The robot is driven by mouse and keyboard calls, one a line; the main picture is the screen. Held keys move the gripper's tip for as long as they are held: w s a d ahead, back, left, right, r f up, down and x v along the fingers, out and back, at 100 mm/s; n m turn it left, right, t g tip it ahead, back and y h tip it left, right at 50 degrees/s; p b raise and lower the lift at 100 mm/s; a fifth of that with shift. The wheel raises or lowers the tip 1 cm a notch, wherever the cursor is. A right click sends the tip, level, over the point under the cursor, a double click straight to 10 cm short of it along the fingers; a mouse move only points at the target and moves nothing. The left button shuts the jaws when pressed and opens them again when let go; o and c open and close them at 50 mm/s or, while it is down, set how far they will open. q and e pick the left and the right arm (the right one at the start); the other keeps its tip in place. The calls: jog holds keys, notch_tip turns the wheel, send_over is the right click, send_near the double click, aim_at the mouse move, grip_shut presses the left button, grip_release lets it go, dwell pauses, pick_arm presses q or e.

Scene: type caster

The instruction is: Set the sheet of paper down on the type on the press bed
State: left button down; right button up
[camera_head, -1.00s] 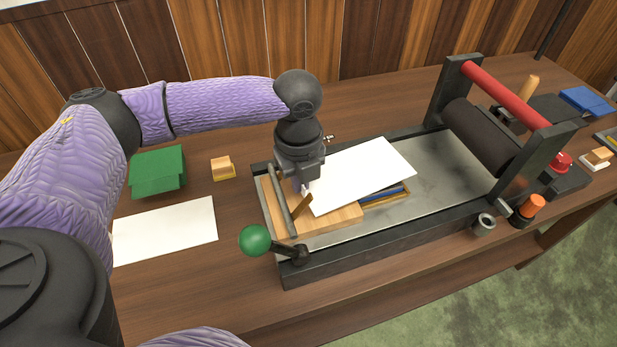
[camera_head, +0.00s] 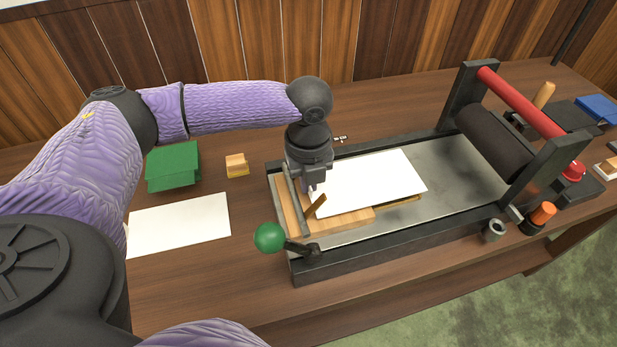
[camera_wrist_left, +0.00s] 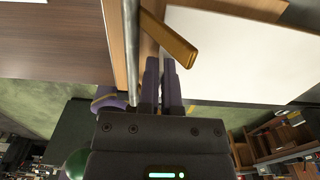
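The white sheet of paper (camera_head: 372,182) lies nearly level over the type on the press bed (camera_head: 440,178). It hides the type; only a thin strip of the wooden-edged forme (camera_head: 400,202) shows at its front edge. Whether the sheet fully touches the type cannot be told. My left gripper (camera_head: 311,188) points down at the sheet's left edge, close to the bar and brass finger. In the left wrist view its fingers (camera_wrist_left: 162,62) are close together at the edge of the sheet (camera_wrist_left: 240,55), apparently pinching it. My right gripper is out of view.
A metal bar with a brass finger (camera_head: 316,206) stands close to my gripper. A green-knobbed handle (camera_head: 269,237) is at the front left. The roller (camera_head: 493,142) stands right. Another sheet (camera_head: 180,222), a green box (camera_head: 173,166) and a small block (camera_head: 236,166) lie left.

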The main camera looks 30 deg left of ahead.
pick_arm(q)
jog(key=shift+f, duration=0.6)
jog(key=c, duration=0.7)
grip_release()
jog(key=shift+c, duration=0.2)
notch_tip(320, 180, up, 6)
jog(key=p, duration=0.7)
jog(key=shift+f, duration=0.2)
jog(key=shift+r+p, duration=0.35)
jog(key=shift+p, duration=0.05)
jog(key=shift+f, duration=0.15)
